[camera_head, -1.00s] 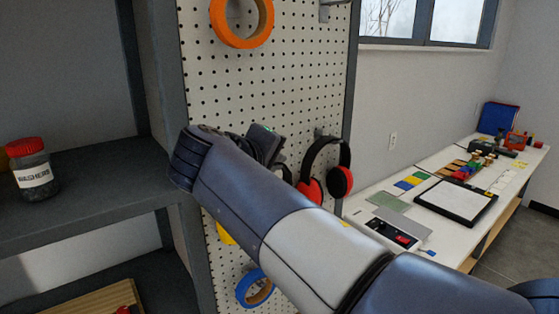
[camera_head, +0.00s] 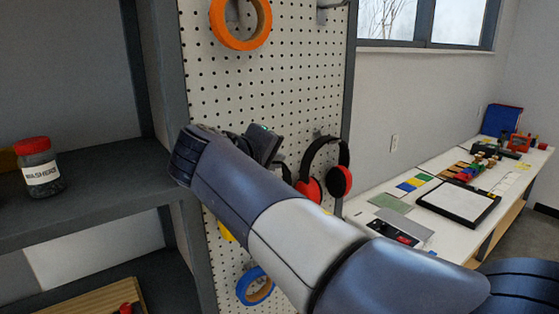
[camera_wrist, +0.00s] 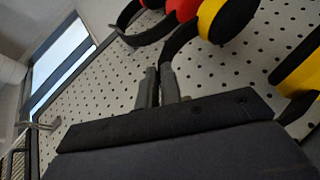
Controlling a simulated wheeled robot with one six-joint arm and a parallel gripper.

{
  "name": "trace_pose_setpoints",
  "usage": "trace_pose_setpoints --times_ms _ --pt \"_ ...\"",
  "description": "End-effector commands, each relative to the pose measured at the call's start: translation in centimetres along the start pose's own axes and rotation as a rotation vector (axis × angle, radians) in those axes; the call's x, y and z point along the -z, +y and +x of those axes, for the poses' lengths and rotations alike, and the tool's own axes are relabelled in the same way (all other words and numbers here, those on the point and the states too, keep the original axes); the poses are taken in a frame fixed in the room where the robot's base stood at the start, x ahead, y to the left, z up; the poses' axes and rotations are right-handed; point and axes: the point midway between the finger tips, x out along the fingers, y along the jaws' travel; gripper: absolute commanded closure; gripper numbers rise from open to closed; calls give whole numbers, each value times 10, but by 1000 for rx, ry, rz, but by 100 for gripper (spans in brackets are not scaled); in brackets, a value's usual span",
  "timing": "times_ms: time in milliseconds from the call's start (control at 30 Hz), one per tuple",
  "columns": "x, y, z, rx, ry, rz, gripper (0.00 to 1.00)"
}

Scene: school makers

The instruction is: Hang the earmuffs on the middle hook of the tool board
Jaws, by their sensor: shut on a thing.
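Yellow-cupped earmuffs (camera_wrist: 225,20) with a black headband are in the wrist view. My gripper (camera_wrist: 159,72) is shut on the black headband, close in front of the board. In the head view my arm hides the fingertips and most of these earmuffs; a bit of yellow (camera_head: 227,233) shows below the arm. The tool board (camera_head: 300,98) is a white pegboard, also seen in the wrist view (camera_wrist: 95,85). I cannot make out its middle hook; my arm covers the board's centre.
Red earmuffs (camera_head: 311,189) hang on a hook to the right. Orange tape (camera_head: 217,30) hangs above and blue tape (camera_head: 245,291) below. An empty hook (camera_head: 330,5) is at upper right. A grey shelf (camera_head: 100,190) with a jar (camera_head: 40,170) stands left; a cluttered bench (camera_head: 385,215) is right.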

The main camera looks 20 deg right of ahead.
Motion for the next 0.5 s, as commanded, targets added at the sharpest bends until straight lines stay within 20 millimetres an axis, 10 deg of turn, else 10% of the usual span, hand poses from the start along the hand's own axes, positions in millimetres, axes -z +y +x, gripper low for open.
trace_pose_setpoints --times_ms 233,500 --pt "10 -8 1 12 30 -7 100" --pt "10 -9 0 14 30 -8 74"
